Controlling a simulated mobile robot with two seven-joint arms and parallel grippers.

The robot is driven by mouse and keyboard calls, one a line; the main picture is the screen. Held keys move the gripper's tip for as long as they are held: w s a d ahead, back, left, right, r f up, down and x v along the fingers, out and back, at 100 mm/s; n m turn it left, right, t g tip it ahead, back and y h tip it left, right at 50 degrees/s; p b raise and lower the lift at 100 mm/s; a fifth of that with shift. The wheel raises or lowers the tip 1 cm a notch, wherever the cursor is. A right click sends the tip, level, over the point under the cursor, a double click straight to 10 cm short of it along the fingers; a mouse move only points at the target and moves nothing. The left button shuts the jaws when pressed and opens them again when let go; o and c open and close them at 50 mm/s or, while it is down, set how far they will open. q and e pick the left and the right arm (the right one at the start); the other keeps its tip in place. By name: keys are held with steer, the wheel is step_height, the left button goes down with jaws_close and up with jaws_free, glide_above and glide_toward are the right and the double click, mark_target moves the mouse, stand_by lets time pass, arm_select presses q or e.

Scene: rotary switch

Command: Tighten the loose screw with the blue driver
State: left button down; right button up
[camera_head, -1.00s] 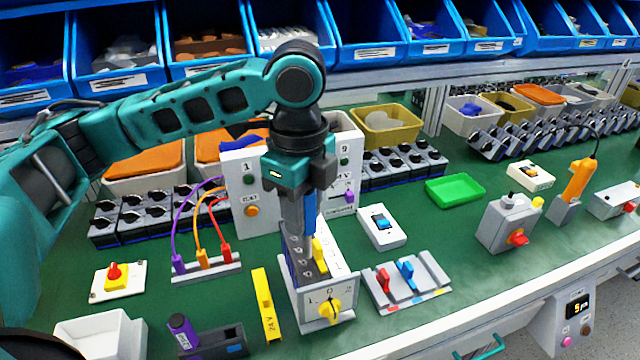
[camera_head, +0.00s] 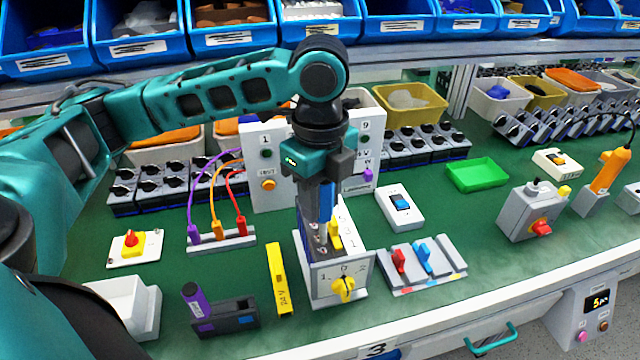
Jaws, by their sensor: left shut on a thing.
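My left gripper (camera_head: 318,212) points straight down over the rotary switch block (camera_head: 325,280) in the middle of the table. It is shut on the blue driver (camera_head: 326,203), of which a blue strip shows between the fingers. The driver's tip is hidden behind the fingers and the block. The switch has a pale front plate with a yellow knob (camera_head: 343,288) and a yellow piece (camera_head: 335,236) on top. Screw terminals on its top are partly covered by my gripper, and I cannot tell which screw is loose. My right gripper is not in view.
A white panel (camera_head: 268,160) stands close behind my gripper. Left of the switch are a yellow bar (camera_head: 279,278) and wired plugs (camera_head: 222,242). Right are a blue rocker switch (camera_head: 400,205) and a grey lever block (camera_head: 422,265). Green table is clear around the green tray (camera_head: 477,175).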

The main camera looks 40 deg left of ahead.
arm_select(q)
steer(key=shift+f, duration=0.6)
steer(key=shift+r+n+p, duration=0.15)
steer(key=shift+n+p, duration=0.55)
steer(key=shift+p, duration=0.15)
steer(key=shift+s+f+n, duration=0.1)
steer(key=shift+f+n, duration=0.2)
steer(key=shift+n, duration=0.3)
steer(key=n, duration=0.4)
steer(key=shift+s+n, duration=0.1)
steer(key=shift+n, duration=0.3)
steer(key=n, duration=0.4)
steer(key=shift+s+d, duration=0.1)
steer(key=shift+d, duration=0.05)
steer(key=n, duration=0.4)
steer(key=shift+d, duration=0.1)
steer(key=n, duration=0.4)
steer(key=shift+s+d+n, duration=0.1)
steer(key=shift+d+n, duration=0.05)
steer(key=shift+n, duration=0.25)
steer(key=n, duration=0.4)
steer(key=shift+d, duration=0.1)
steer(key=n, duration=0.3)
steer(key=shift+d+n, duration=0.1)
steer(key=shift+n, duration=0.3)
steer(key=n, duration=0.4)
